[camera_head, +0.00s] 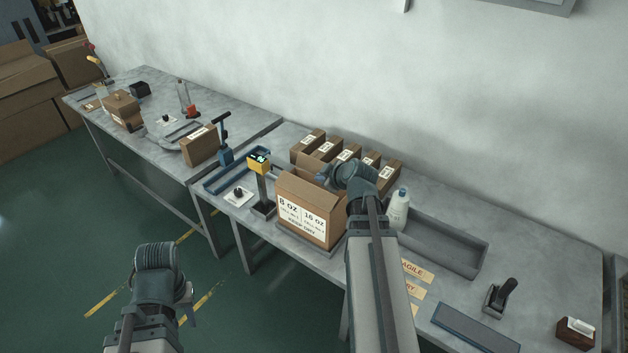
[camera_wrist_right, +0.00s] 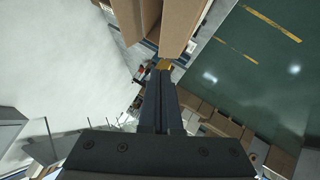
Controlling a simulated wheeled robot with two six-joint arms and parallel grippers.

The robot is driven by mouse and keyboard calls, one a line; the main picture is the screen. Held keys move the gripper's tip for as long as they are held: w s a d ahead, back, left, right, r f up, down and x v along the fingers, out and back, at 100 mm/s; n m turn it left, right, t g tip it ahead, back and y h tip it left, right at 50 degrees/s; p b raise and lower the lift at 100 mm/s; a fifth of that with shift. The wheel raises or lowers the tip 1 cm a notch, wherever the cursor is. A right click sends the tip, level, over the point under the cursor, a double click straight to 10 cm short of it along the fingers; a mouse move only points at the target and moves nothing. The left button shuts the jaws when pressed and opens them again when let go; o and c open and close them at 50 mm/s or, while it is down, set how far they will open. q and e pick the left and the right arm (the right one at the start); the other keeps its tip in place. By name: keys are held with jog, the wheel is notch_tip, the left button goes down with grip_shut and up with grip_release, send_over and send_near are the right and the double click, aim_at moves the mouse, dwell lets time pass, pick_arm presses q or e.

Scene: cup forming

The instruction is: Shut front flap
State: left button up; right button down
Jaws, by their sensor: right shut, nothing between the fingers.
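A brown cardboard box (camera_head: 305,228) with a white "8 OZ / 16 OZ" label stands upright on a grey plate on the near bench. My right arm reaches over its top. The right gripper (camera_head: 323,179) is at the top opening, partly hidden by the wrist. In the right wrist view its fingers (camera_wrist_right: 163,68) are shut and empty, beside brown cardboard panels (camera_wrist_right: 180,22) of the box. I cannot tell the front flap apart clearly, nor whether the fingers touch it. My left gripper (camera_head: 190,303) hangs low over the floor, away from the bench; its jaws are unclear.
Several small cartons (camera_head: 346,152) stand behind the box. A white bottle (camera_head: 397,208) and a grey tray (camera_head: 440,240) are right of it. A yellow-headed scale display (camera_head: 259,165) stands close on the left. A tape dispenser (camera_head: 500,296) lies farther right.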

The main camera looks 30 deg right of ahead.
jog(key=b, duration=0.7)
send_near(307, 183)
jog(key=w, duration=0.2)
jog(key=w+a, duration=0.1)
jog(key=shift+w+f, duration=0.25)
jog(key=shift+w, duration=0.15)
jog(key=shift+w+d+f+b, duration=0.1)
jog(key=shift+d+f+b, duration=0.1)
jog(key=shift+f+b, duration=0.3)
jog(key=shift+w+d+f+b, duration=0.2)
jog(key=shift+f+b, duration=0.15)
jog(key=shift+f, duration=0.25)
jog(key=shift+d+f+b, duration=0.35)
jog(key=shift+f+b, duration=0.15)
jog(key=shift+w, duration=0.1)
